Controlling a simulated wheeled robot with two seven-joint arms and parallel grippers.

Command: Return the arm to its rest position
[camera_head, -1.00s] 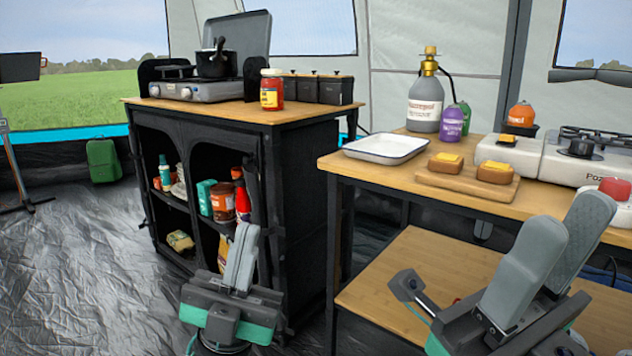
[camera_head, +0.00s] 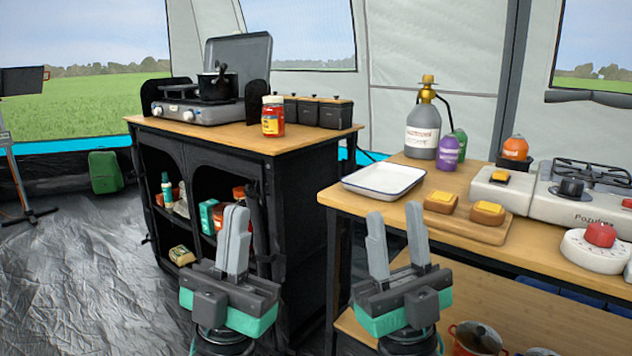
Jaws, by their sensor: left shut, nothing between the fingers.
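My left gripper (camera_head: 236,212) is at the lower left of centre, in front of the black cabinet. Its grey fingers point up and are together, with nothing between them. My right gripper (camera_head: 396,212) is at the lower centre, in front of the right table's left end. Its two fingers point up and stand apart, with nothing between them. Both grippers sit side by side at about the same height in the picture.
The black cabinet (camera_head: 300,215) carries a stove (camera_head: 190,112) and a red jar (camera_head: 272,116). The right table (camera_head: 365,206) holds a white tray (camera_head: 384,180), a board (camera_head: 478,228) with bread, and a gas stove (camera_head: 600,200). Pots (camera_head: 478,338) stand on its lower shelf.

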